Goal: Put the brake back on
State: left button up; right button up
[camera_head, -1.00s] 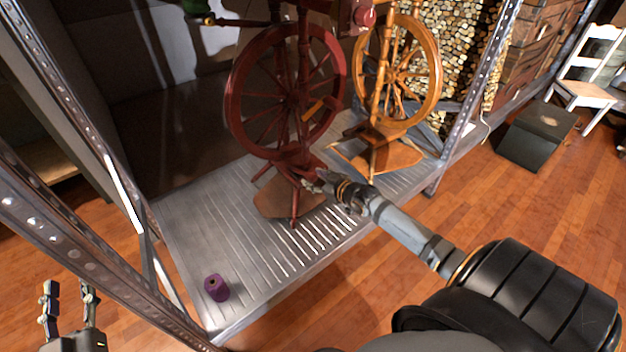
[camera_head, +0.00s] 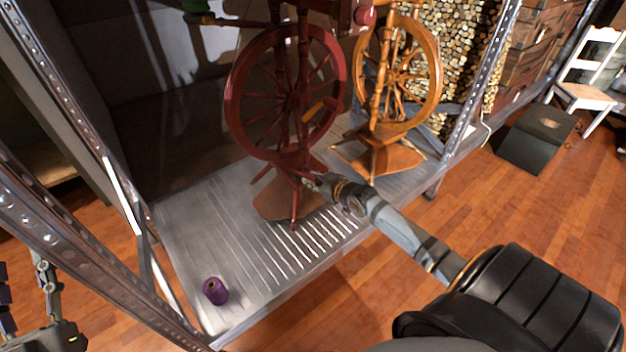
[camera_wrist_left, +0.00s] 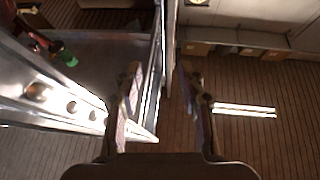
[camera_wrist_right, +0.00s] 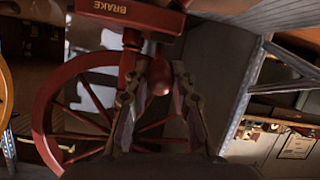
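The red spinning wheel (camera_head: 232,100) stands on a ribbed metal shelf (camera_head: 180,225). In the right wrist view, a red board with the upside-down word BRAKE (camera_wrist_right: 117,9) is at the top, and a red rounded knob (camera_wrist_right: 160,76) hangs below it. My right gripper (camera_head: 318,182) is at the base of the red wheel. Its fingers are apart in the right wrist view (camera_wrist_right: 157,100), with the knob showing between their tips; contact cannot be told. My left gripper (camera_head: 22,285) is open and empty at the lower left, beside the metal rack post, also in the left wrist view (camera_wrist_left: 160,85).
A purple spool (camera_head: 215,291) stands on the shelf's near left corner. An orange-brown spinning wheel (camera_head: 432,75) stands right of the red one. Slanted metal posts (camera_head: 478,90) frame the shelf. A dark box (camera_head: 537,138) and white chair (camera_head: 588,92) stand right. Wooden floor in front is clear.

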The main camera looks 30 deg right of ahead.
grip_shut()
pick_arm(q)
jog(key=shift+s, duration=0.1)
